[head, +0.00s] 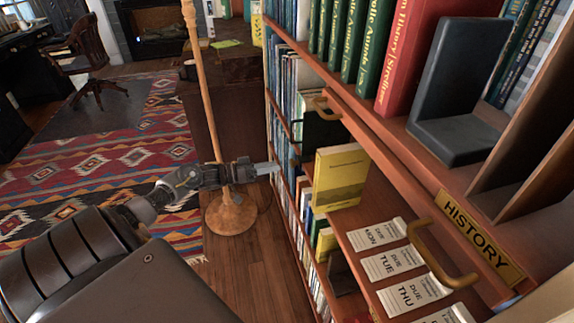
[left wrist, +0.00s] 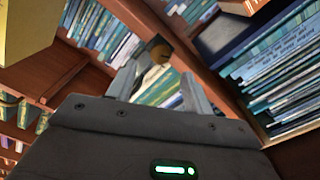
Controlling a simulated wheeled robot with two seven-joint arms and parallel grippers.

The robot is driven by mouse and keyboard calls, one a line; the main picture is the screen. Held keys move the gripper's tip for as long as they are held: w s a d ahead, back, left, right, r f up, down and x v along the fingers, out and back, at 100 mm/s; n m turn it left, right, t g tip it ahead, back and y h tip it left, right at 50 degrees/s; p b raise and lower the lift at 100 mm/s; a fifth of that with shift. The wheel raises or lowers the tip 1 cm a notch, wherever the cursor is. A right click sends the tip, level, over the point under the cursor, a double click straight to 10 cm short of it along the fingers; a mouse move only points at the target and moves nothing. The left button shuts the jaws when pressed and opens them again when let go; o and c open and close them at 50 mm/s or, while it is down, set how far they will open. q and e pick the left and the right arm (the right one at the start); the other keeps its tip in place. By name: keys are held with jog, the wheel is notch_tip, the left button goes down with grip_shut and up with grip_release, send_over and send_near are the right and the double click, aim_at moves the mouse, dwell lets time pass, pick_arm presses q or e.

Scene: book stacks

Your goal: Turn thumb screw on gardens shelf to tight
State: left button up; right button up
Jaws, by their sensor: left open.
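My left gripper (head: 272,167) reaches in from the left to the side of the bookcase, level with its middle shelves. In the left wrist view its two fingers (left wrist: 158,80) are apart, with nothing held between them. The knob cannot be made out in the head view. No label reading gardens is legible. My right gripper is not in view.
A yellow book (head: 340,178) stands out from the shelf right of my gripper. A wooden pole on a round base (head: 231,214) stands close by my left arm. A pulled-out board with day cards (head: 393,262), a brass handle (head: 440,258) and a HISTORY plate (head: 478,236) are at right.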

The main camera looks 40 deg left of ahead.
aim_at(294, 163)
pick_arm(q)
jog(key=x, duration=0.6)
jog(key=shift+w, duration=0.1)
jog(key=c, duration=0.9)
